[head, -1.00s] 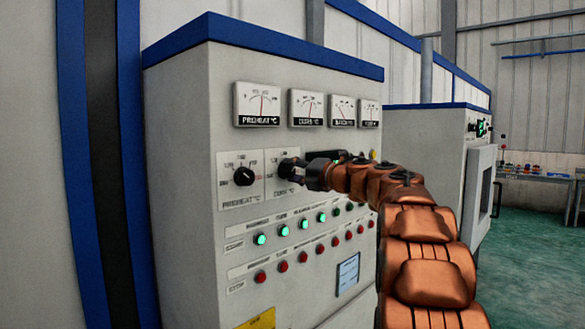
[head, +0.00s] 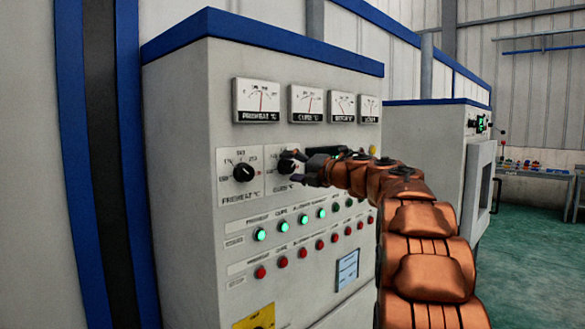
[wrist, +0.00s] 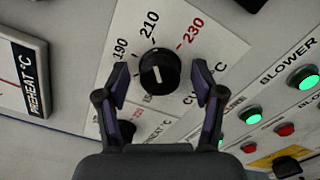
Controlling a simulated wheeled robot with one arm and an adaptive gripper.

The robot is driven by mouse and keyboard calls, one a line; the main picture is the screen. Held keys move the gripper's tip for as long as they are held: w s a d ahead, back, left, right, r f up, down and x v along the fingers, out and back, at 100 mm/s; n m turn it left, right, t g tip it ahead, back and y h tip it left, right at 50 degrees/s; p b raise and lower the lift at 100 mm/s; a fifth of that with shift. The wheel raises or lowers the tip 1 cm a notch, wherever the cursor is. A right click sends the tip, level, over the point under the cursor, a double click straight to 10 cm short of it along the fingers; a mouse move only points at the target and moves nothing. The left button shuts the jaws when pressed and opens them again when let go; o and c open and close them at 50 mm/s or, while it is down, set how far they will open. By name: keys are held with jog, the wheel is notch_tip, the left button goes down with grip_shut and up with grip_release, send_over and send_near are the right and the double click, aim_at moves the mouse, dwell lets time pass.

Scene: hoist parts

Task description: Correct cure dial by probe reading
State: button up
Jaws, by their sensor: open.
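The cure dial (head: 286,166) is a black knob on a white plate on the grey cabinet front. In the wrist view the knob (wrist: 159,73) sits under an arc marked 190, 210 and a red 230; its exact setting is hard to read. My gripper (head: 294,167) is open at the knob. In the wrist view one finger of my gripper (wrist: 160,78) stands on each side of the knob, with gaps visible. The cure gauge (head: 306,103) is above the dial, its needle upright or nearly so; its value is too small to read.
The preheat dial (head: 243,172) is just left, below the preheat gauge (head: 256,100). Several green lamps (head: 284,227) and red buttons (head: 283,262) lie in rows below. A dark panel (head: 355,155) is partly hidden behind my arm. Another cabinet (head: 425,145) stands farther right.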

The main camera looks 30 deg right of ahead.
jog(key=v, duration=1.2)
jog(key=shift+w+r, duration=0.1)
dwell(0.4)
